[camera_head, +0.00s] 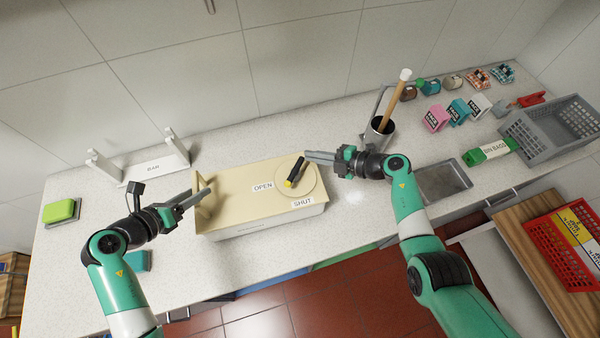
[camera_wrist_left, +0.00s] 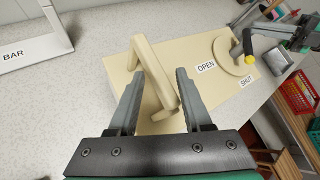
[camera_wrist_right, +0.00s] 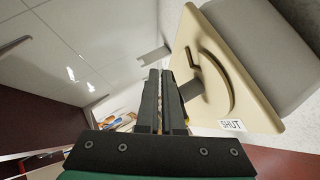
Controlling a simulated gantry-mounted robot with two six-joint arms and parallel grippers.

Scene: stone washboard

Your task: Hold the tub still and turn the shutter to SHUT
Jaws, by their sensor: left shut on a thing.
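The cream tub (camera_head: 235,205) stands on the counter with OPEN (camera_head: 263,187) and SHUT (camera_head: 302,203) labels on its top. The round shutter (camera_head: 313,182) carries a black lever (camera_head: 298,168) with a yellow end, which faces the side where the two labels are. My left gripper (camera_head: 205,193) is shut on the upright handle (camera_wrist_left: 152,72) at the tub's left end; the handle lies between its fingers in the left wrist view. My right gripper (camera_head: 310,157) has its fingers together beside the lever's far end. In the right wrist view its fingers (camera_wrist_right: 160,80) partly hide the lever; contact is unclear.
A BAR stand (camera_head: 150,168) and green sponge (camera_head: 60,210) are at left.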

